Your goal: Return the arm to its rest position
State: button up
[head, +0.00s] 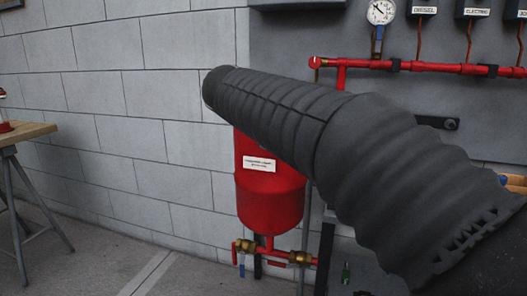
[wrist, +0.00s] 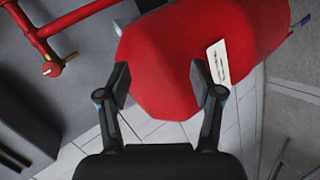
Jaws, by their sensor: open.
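My gripper (wrist: 162,84) shows in the wrist view with its two fingers apart and nothing between them. The red tank (wrist: 180,65) lies beyond the fingertips in that view; I cannot tell the distance. In the head view my arm, in a dark ribbed sleeve, reaches from the lower right to the upper middle. It hides the upper part of the red tank (head: 270,196), which bears a white label (head: 259,164). My gripper is not visible in the head view.
A red pipe (head: 420,66) runs along the grey panel, with a pressure gauge (head: 381,12) and labelled boxes above. Brass valves (head: 300,258) sit below the tank. A wooden-topped table (head: 25,133) stands at the left. Floor between table and tank is clear.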

jog(key=s+d+f+m+g+y, duration=0.1)
jog(key=s+d+f+m+y, duration=0.1)
jog(key=s+f, duration=0.6)
jog(key=s+d+f+m+g+y, duration=0.1)
jog(key=s+d+f+m, duration=0.3)
jog(key=s, duration=0.9)
jog(key=s+d+f+m+g+y, duration=0.2)
jog(key=s+d+f, duration=0.4)
jog(key=s+f, duration=0.4)
notch_tip(320, 180, down, 3)
jog(key=shift+s+d+f+m+g+y, duration=0.1)
jog(key=shift+s+d+m+g+y, duration=0.25)
jog(key=shift+m, duration=0.25)
jog(key=shift+w, duration=0.1)
